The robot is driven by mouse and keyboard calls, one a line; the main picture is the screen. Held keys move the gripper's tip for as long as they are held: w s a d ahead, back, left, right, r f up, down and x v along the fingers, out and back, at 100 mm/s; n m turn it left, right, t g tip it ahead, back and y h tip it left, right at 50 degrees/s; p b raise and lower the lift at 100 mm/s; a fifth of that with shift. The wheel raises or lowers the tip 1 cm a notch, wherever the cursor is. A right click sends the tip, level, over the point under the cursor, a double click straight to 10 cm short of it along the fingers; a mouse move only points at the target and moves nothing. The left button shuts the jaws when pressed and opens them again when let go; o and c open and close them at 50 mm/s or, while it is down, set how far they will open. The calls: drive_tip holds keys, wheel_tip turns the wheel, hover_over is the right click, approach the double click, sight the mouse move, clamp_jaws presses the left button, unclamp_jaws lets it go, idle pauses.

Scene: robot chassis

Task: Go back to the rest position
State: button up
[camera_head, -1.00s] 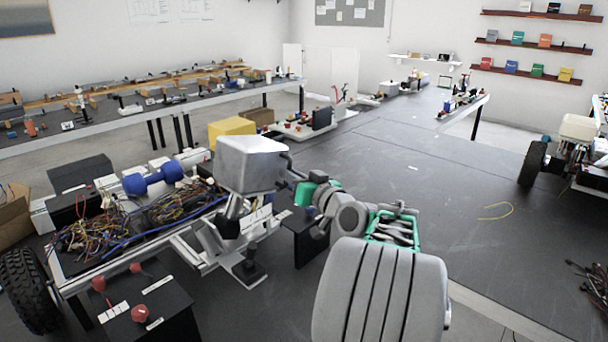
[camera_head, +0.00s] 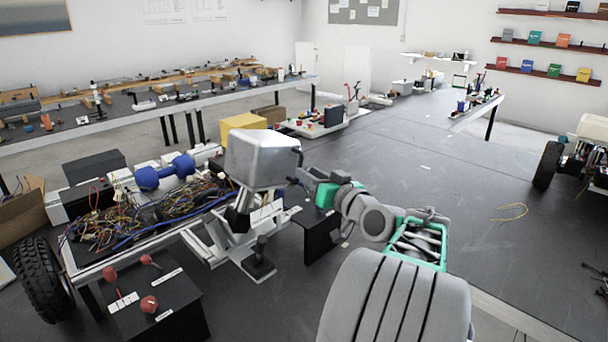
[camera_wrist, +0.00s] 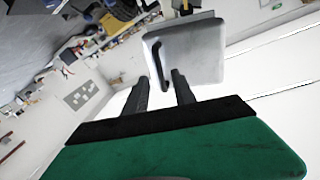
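My gripper (camera_head: 297,183) is at the end of my grey and green arm (camera_head: 372,217), in the middle of the head view. It is just right of a silver block (camera_head: 258,162) with a dark curved handle on its side. Whether a fingertip touches the block cannot be told.
An open chassis with tangled wires (camera_head: 150,215) and a blue dumbbell-shaped part (camera_head: 165,172) is at left. A black box (camera_head: 160,310) with red knobs stands in front. A yellow box (camera_head: 243,125) is behind the block. The dark floor (camera_head: 440,180) at right is mostly clear.

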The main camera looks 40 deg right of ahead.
drive_tip(key=s, duration=0.4)
drive_tip(key=shift+s+a+b, duration=0.15)
drive_tip(key=shift+a+b, duration=0.1)
drive_tip(key=shift+b, duration=0.15)
